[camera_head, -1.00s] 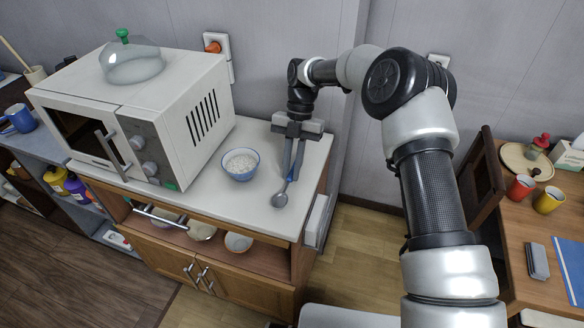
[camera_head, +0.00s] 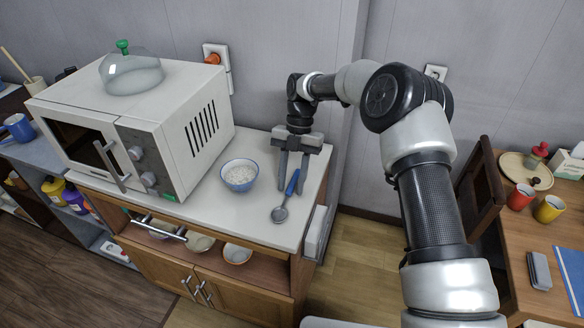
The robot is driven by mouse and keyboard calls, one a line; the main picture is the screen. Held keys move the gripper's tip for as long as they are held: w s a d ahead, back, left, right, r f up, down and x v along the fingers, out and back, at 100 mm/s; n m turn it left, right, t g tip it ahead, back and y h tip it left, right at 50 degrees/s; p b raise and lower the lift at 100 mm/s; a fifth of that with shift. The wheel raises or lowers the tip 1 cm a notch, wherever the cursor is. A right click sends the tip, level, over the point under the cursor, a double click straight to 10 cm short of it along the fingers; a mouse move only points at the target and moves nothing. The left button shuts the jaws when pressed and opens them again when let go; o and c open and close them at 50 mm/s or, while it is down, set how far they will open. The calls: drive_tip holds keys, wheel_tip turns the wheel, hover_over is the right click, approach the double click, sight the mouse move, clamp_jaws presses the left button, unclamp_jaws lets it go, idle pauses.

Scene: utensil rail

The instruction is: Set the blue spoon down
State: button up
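The blue spoon (camera_head: 292,183) has a blue handle and a grey metal bowl end. It appears to lie on the white countertop (camera_head: 240,212), near its right end, with its bowl end toward the front edge. My gripper (camera_head: 292,190) points down over the spoon. Its two fingers are spread, one on each side of the handle, with visible gaps. The upper end of the handle reaches up between the fingers.
A white microwave (camera_head: 150,125) with a glass dome (camera_head: 130,73) on top fills the counter's left. The counter's right edge is close to my gripper.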

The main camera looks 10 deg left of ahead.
drive_tip(key=p+v, duration=0.1)
drive_tip(key=v, duration=1.2)
